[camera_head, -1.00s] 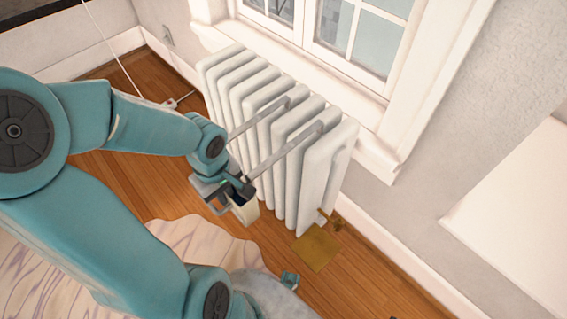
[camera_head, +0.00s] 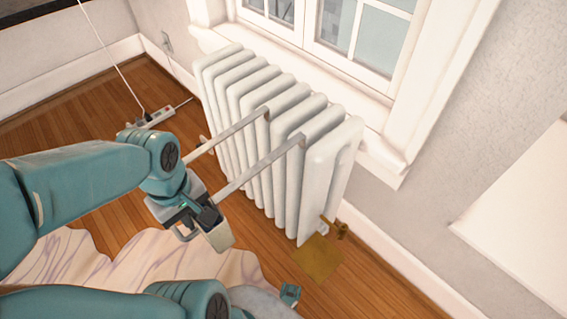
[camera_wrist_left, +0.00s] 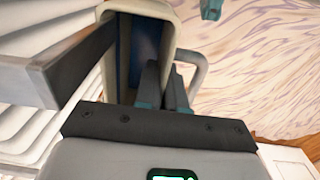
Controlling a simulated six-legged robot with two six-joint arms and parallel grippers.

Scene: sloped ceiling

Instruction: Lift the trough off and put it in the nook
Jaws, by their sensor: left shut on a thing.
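The cream trough (camera_head: 220,237) hangs from my left gripper (camera_head: 207,215), in front of the white radiator (camera_head: 285,135). The left gripper is shut on its wall. In the left wrist view the trough (camera_wrist_left: 172,22) is cream outside with a dark blue inside, the gripper's fingers (camera_wrist_left: 166,88) at its edge. A grey loop handle (camera_head: 183,235) shows beside the gripper. I cannot make out which place is the nook.
A brass-coloured square (camera_head: 318,259) lies on the wooden floor by the radiator valve (camera_head: 335,228). A pale patterned rug (camera_head: 130,260) covers the floor below. A power strip (camera_head: 155,118) with cords lies at the upper left. A white slanted surface (camera_head: 520,210) stands at right.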

